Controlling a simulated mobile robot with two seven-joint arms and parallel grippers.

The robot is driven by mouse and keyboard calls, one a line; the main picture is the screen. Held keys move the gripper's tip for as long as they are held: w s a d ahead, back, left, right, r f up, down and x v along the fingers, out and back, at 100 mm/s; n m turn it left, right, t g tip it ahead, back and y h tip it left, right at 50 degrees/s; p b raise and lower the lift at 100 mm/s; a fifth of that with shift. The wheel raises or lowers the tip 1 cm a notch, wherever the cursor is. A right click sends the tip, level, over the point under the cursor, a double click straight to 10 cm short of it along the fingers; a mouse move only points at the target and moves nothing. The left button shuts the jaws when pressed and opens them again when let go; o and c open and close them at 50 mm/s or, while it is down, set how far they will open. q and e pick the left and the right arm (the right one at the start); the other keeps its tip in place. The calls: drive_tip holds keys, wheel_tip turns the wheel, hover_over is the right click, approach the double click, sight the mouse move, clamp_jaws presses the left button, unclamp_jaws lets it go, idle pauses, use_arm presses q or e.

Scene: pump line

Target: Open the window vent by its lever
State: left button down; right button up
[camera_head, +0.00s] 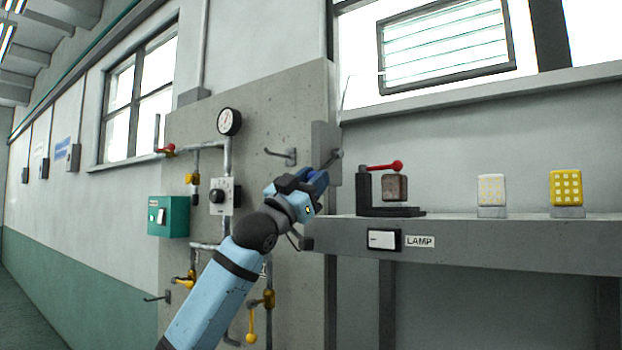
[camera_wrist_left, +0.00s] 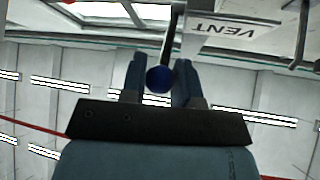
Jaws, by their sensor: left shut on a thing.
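The window vent (camera_head: 446,45) is a framed set of pale slats in the upper right window; I cannot tell how far the slats are tilted. Its lever is a dark rod with a blue ball knob (camera_wrist_left: 159,79), in the wrist view. A white plate marked VENT (camera_wrist_left: 235,29) is beside the rod. My left gripper (camera_head: 321,178) is at the grey post by the window's left end, and it also shows in the wrist view (camera_wrist_left: 160,68). Its blue fingers are shut on the knob, one on each side. In the head view the fingers hide most of the lever. My right gripper is out of view.
A grey shelf (camera_head: 470,244) to the right carries a red-handled stand (camera_head: 390,211) and two yellow-and-white blocks. A lamp switch (camera_head: 383,240) is on its front edge. Pipes, valves, a gauge (camera_head: 229,121) and a green box (camera_head: 168,216) are on the left wall panel.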

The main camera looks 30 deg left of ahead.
use_arm(q)
drive_tip(key=shift+w+f, duration=0.15)
drive_tip(key=shift+f, duration=0.05)
drive_tip(key=c, duration=1)
unclamp_jaws()
drive_tip(key=shift+d, duration=0.1)
drive_tip(key=shift+c, duration=0.2)
drive_tip(key=shift+o, duration=0.9)
drive_tip(key=shift+w+d, duration=0.1)
drive_tip(key=shift+w, duration=0.15)
drive_tip(key=shift+s, duration=0.2)
drive_tip(key=b+v, duration=0.4)
drive_tip(key=v, duration=0.9)
drive_tip(key=shift+s+f, duration=0.15)
drive_tip(key=shift+s, duration=0.1)
